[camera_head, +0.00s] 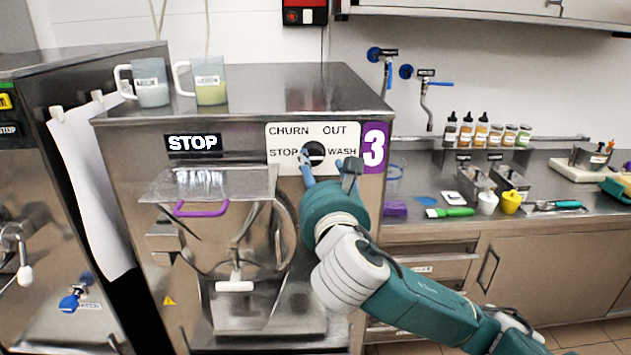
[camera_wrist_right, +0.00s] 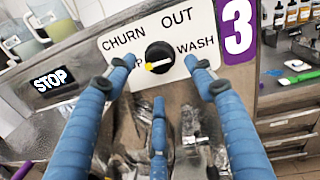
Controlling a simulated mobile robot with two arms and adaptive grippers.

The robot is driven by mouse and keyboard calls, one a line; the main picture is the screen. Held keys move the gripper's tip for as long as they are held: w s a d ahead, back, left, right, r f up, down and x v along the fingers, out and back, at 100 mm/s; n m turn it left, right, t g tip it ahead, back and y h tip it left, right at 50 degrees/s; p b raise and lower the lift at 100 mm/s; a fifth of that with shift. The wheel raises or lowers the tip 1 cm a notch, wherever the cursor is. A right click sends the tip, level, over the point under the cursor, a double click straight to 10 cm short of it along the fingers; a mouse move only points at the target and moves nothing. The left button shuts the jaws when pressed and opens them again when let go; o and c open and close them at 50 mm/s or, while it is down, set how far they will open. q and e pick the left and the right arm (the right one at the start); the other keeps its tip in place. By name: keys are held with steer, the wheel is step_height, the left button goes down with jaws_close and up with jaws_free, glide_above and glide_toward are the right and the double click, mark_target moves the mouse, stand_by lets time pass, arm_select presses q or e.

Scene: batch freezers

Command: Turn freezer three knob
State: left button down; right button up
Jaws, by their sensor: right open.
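Freezer three is the steel machine with a purple "3" label (camera_head: 374,148). Its black knob (camera_head: 314,150) sits on a white plate marked CHURN, OUT, STOP and WASH. In the right wrist view the knob (camera_wrist_right: 159,57) shows a yellow pointer directed left, toward the partly covered STOP word. My right gripper (camera_head: 330,170) is open just in front of and below the knob. In the wrist view its blue fingers (camera_wrist_right: 150,66) stand on either side of the knob, apart from it in the picture. Exact depth to the knob cannot be told. My left gripper is not in view.
Two labelled jugs (camera_head: 150,82) (camera_head: 208,80) stand on top of the freezer. A clear hopper lid with a purple handle (camera_head: 201,208) juts out left of my right arm. A counter with bottles (camera_head: 466,130) and small tools lies to the right. Another machine stands at the left.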

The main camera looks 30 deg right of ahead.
mark_target(314, 159)
steer(key=p+x, duration=0.2)
steer(key=x, duration=0.2)
steer(key=shift+w+d, duration=0.15)
steer(key=shift+w, duration=0.2)
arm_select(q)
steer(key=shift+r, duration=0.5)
arm_select(e)
steer(key=shift+w+d, duration=0.2)
steer(key=shift+w, duration=0.25)
steer(key=shift+f, duration=0.1)
steer(key=c, duration=1.1)
